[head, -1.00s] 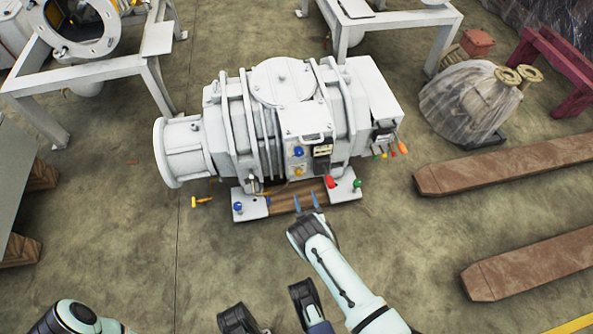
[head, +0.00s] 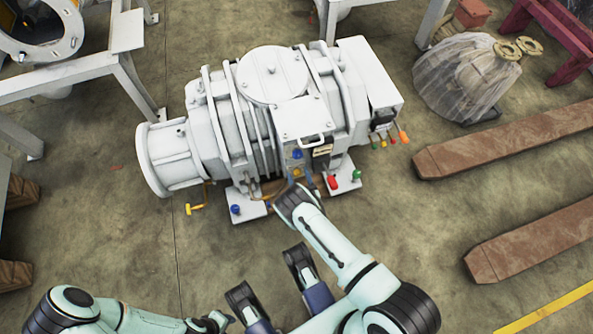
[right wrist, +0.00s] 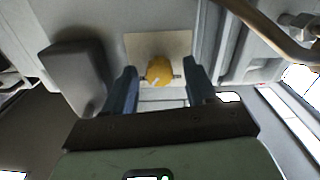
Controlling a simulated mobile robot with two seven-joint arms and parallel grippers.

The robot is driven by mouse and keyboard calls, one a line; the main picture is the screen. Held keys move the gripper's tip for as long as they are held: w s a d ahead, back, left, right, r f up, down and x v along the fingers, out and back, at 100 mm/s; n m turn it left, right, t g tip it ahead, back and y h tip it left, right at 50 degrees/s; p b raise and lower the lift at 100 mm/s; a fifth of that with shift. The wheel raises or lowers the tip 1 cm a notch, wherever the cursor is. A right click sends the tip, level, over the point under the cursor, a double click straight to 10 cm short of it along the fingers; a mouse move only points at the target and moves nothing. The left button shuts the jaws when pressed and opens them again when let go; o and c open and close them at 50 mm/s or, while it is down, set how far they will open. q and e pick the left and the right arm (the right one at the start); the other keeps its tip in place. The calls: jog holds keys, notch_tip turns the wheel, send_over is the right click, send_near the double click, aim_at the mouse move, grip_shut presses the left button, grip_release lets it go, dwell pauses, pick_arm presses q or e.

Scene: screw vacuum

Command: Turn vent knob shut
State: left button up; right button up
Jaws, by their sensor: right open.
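In the head view the yellow knob (head: 297,172) is low on the front of the white vacuum pump (head: 199,142), below a blue knob (head: 297,154). My right gripper (right wrist: 162,76) is open, with one blue finger on each side of the yellow knob and small gaps to it. In the head view my right gripper (head: 296,181) is at the pump's front. My left gripper (head: 222,319) is low in the head view, away from the pump, its fingers unclear.
A red knob (head: 333,182) and a green knob (head: 356,174) are at the base on the right. A yellow-handled lever (head: 195,209) and a second blue knob (head: 236,209) are on the left. Brown beams (head: 500,143) lie on the right. The floor in front is largely clear.

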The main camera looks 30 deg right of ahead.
grip_shut()
